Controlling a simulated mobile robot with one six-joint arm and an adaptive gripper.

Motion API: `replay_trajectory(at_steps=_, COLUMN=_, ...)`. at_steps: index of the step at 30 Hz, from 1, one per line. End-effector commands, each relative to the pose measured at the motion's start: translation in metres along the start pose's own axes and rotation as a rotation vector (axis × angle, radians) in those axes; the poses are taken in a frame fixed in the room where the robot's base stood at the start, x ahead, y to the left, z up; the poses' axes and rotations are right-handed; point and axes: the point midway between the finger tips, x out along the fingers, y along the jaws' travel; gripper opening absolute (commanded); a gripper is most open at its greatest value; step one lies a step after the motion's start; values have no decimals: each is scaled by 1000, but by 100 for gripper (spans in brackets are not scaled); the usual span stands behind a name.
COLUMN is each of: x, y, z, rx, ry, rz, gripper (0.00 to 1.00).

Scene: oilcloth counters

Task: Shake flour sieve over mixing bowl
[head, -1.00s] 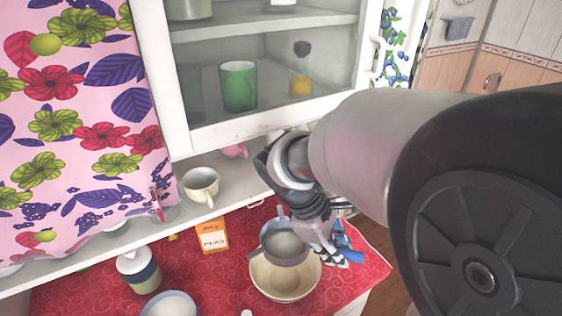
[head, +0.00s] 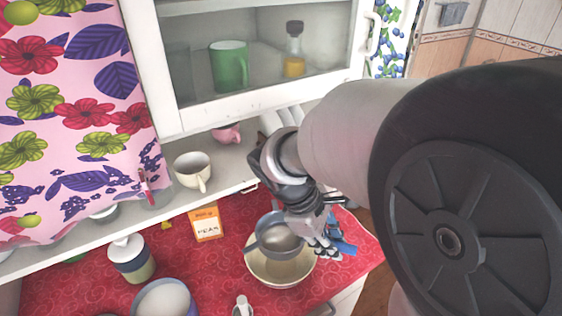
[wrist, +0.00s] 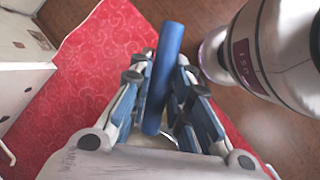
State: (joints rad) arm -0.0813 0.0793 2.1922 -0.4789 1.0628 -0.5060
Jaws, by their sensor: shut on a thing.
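My gripper (head: 325,240) is shut on the blue handle of the flour sieve; the handle also shows between the fingers in the wrist view (wrist: 166,75). The sieve (head: 278,238) is a grey metal pan shape with small side tabs. It is held over the cream mixing bowl (head: 262,274), covering the bowl's back part in the head view. The bowl stands on the red cloth. I cannot tell the gap between sieve and bowl, or whether flour is falling.
On the red counter cloth (head: 75,285) stand an orange-and-white peas box (head: 206,223), a lidded jar (head: 132,260), a blue-rimmed bowl (head: 165,300) and a small white item (head: 242,307). A cream cup (head: 193,170) sits on the shelf behind, under a glass cabinet. The counter edge lies just right.

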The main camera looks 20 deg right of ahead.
Motion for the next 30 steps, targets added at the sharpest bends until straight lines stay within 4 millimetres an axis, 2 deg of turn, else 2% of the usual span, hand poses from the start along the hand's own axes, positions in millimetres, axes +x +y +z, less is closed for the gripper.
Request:
replay_trajectory(at_steps=12, x=14, y=-3, z=-6, rx=0, ry=-1, rz=0, gripper=0)
replay_trajectory(at_steps=30, x=15, y=-3, z=-6, rx=0, ry=0, rz=0, gripper=0)
